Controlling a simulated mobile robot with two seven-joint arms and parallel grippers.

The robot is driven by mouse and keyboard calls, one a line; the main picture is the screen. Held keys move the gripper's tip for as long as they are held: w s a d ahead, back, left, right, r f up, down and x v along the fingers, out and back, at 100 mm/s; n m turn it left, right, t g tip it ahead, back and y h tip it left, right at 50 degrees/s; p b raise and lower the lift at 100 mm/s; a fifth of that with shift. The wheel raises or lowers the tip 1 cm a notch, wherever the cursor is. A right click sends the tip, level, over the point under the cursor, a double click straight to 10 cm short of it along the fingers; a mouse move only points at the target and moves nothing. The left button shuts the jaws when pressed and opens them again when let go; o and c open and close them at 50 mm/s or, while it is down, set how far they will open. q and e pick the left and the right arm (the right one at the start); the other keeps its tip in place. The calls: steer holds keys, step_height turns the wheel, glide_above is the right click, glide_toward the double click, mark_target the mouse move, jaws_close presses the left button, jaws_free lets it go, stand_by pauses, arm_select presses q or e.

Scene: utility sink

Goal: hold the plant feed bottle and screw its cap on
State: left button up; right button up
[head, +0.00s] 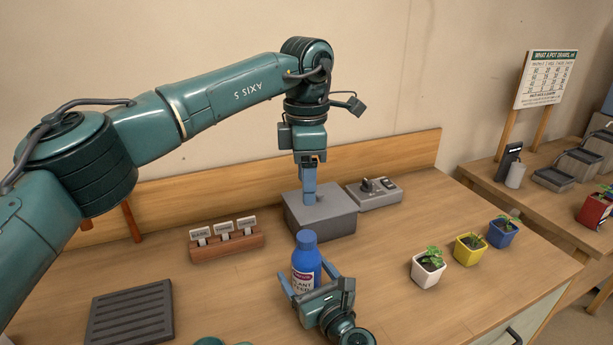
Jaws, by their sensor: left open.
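The blue plant feed bottle (305,262) stands upright on the bench, with a white and red label partly hidden by my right gripper. Its top is blue and rounded; I cannot tell whether a separate cap is there. My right gripper (302,268) is low at the bottle, one finger on each side, with small gaps showing, so it looks open. My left gripper (309,198) points straight down at the top of a grey block (325,222), behind the bottle. It is open, seen edge-on with its fingers overlapping. No loose cap is visible; one could be hidden at the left fingertips.
A grey control box (375,193) sits right of the block. A wooden label holder (227,244) and a dark ribbed mat (131,314) lie left. White (428,272), yellow (469,252) and blue (501,235) plant pots stand right. Bench between bottle and pots is clear.

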steer(key=v, duration=1.2)
steer(key=shift+f, duration=0.15)
steer(key=shift+s+d, duration=0.2)
steer(key=shift+s, duration=0.3)
